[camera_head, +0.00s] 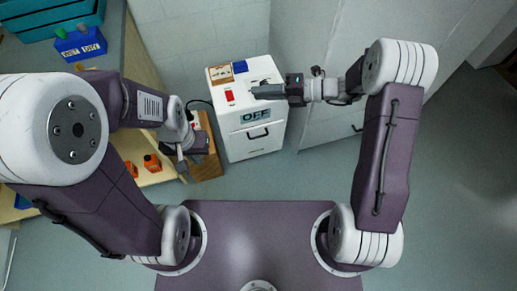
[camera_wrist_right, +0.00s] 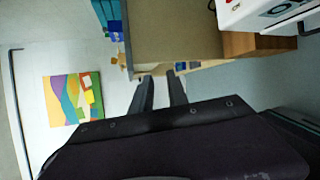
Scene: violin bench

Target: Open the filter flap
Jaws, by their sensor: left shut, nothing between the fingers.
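A white box-shaped unit (camera_head: 255,146) stands on the floor in the middle of the head view. Its front carries an "OFF" label (camera_head: 255,115) and a black bar handle (camera_head: 258,133). No part is marked as the filter flap, and the front panel looks closed. My right gripper (camera_head: 256,92) is over the unit's top, clear of the handle; whether it touches the top is unclear. In the right wrist view its two fingers (camera_wrist_right: 159,77) stand apart with nothing between them. My left gripper (camera_head: 182,167) is shut and empty, left of the unit beside the bench.
A red switch (camera_head: 229,96) and a wooden plate (camera_head: 220,74) are on the unit's top. A wooden block (camera_head: 207,166) stands left of the unit. Orange items (camera_head: 152,163) lie on the bench shelf. Blue bins (camera_head: 80,45) sit at upper left. Floor in front of the unit is clear.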

